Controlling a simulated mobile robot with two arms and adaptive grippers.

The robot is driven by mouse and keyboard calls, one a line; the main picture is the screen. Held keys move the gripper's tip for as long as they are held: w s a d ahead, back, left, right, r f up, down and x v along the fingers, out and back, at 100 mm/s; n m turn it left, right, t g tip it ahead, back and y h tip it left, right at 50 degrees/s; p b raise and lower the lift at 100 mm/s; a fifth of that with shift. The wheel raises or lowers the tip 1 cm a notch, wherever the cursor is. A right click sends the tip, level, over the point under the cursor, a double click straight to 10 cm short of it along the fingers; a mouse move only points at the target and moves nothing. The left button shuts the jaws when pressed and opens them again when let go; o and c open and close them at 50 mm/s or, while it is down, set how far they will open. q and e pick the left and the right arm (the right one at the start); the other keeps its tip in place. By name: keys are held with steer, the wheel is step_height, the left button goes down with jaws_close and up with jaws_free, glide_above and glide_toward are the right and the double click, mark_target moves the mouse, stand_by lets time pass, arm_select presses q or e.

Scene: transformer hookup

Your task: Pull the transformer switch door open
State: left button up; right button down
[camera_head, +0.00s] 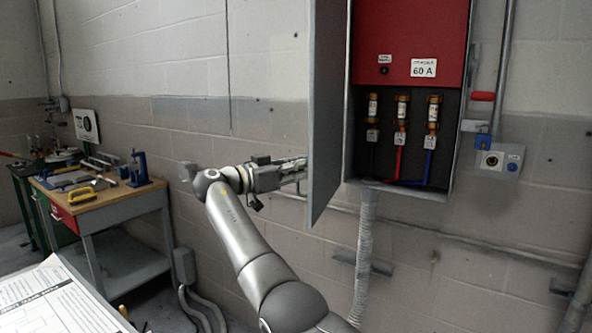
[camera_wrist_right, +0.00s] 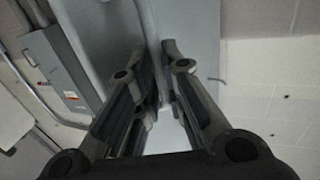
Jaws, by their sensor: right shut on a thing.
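The grey transformer switch door (camera_head: 326,105) stands swung open at the left side of the switch box (camera_head: 408,45), at a wide angle to it. The box interior shows a red panel and several fuses with black, red and blue leads. My right gripper (camera_head: 304,166) is at the door's left edge, shut on the door; the fingertips are partly hidden by it. In the right wrist view, the two fingers (camera_wrist_right: 158,60) converge on the grey door (camera_wrist_right: 190,25). The exact contact is hard to make out. My left gripper is not in view.
A red-handled lever (camera_head: 482,96) and a small grey control box (camera_head: 498,159) are right of the switch box. A flexible conduit (camera_head: 366,240) hangs below it. A workbench (camera_head: 110,200) with tools stands at the left. The wall left of the door is mostly clear.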

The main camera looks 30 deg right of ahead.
steer(key=c, duration=1.8)
jaws_free()
steer(key=shift+d+r, duration=0.15)
steer(key=shift+r, duration=0.5)
steer(key=shift+o, duration=1.2)
steer(key=shift+d+f, duration=0.1)
steer(key=shift+d, duration=0.1)
steer(key=a+f, duration=0.1)
steer(key=a, duration=1.1)
steer(key=shift+s, duration=0.3)
steer(key=shift+a, duration=0.1)
